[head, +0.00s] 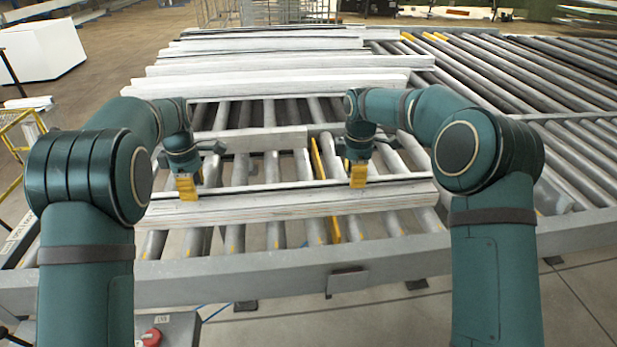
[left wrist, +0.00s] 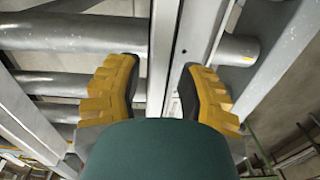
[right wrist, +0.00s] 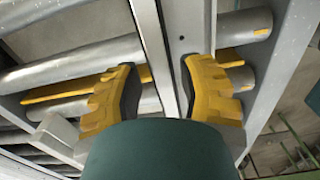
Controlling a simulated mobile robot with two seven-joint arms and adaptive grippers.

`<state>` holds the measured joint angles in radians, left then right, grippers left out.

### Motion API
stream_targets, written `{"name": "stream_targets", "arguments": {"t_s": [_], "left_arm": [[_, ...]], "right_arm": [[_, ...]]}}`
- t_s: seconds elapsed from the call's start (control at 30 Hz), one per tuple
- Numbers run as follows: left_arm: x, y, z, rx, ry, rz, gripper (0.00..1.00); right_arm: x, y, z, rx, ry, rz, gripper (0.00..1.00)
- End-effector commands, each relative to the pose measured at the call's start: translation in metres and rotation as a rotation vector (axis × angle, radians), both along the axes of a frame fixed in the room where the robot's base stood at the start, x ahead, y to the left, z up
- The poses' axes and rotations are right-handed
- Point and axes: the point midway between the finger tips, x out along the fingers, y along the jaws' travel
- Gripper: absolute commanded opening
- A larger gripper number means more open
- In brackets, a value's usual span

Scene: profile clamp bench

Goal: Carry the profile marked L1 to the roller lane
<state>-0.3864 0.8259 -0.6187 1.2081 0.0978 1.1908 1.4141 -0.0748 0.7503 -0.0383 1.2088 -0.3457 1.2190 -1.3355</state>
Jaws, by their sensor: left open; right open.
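A long pale profile (head: 300,207) lies crosswise on the near rollers; no L1 mark is legible on it. My left gripper (head: 187,187) is over its left part and my right gripper (head: 357,174) is over its right part. In the left wrist view the yellow fingers of the left gripper (left wrist: 160,85) are apart, with the profile (left wrist: 164,45) running between them. In the right wrist view the right gripper (right wrist: 159,85) is also open, with the profile (right wrist: 154,45) passing between its fingers. I cannot tell how far the fingers reach down its sides.
A shorter profile (head: 250,139) lies just behind. Several more pale profiles (head: 280,82) lie across the rollers further back. A lane of bare rollers (head: 520,75) extends at the right. A grey frame beam (head: 250,273) bounds the near edge. A yellow strip (head: 318,158) stands between rollers.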

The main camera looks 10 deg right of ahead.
Motion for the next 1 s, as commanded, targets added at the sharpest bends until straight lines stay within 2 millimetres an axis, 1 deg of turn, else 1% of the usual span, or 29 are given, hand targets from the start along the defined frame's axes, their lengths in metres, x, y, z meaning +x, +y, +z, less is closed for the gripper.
{"name": "stream_targets", "arguments": {"t_s": [0.03,0.3,0.4,0.5,0.67,0.77,0.87,1.0], "left_arm": [[0.001,0.0,0.01,0.0,-0.005,0.0,0.38],[0.001,0.0,0.065,0.0,-0.005,0.0,0.38],[0.0,0.0,0.082,0.0,-0.004,0.0,0.38],[0.0,0.0,0.094,0.0,-0.003,-0.001,0.38],[0.0,0.0,0.103,0.0,-0.001,0.0,0.38],[-0.001,0.0,0.105,0.0,0.0,0.0,0.38],[-0.001,0.0,0.105,0.0,0.0,0.0,0.38],[-0.001,0.0,0.104,0.0,-0.001,0.0,0.38]], "right_arm": [[0.0,0.0,0.0,0.0,0.0,0.0,0.39],[0.0,0.0,0.0,0.0,0.0,0.0,0.39],[0.0,0.0,0.0,0.0,0.0,0.0,0.39],[0.0,0.0,0.0,0.0,0.0,0.0,0.39],[0.0,0.0,0.001,0.0,0.0,0.0,0.39],[0.0,0.0,0.008,0.0,-0.002,0.0,0.39],[0.0,0.0,0.023,0.001,-0.003,0.0,0.39],[0.0,0.0,0.051,0.001,-0.004,-0.001,0.39]]}}
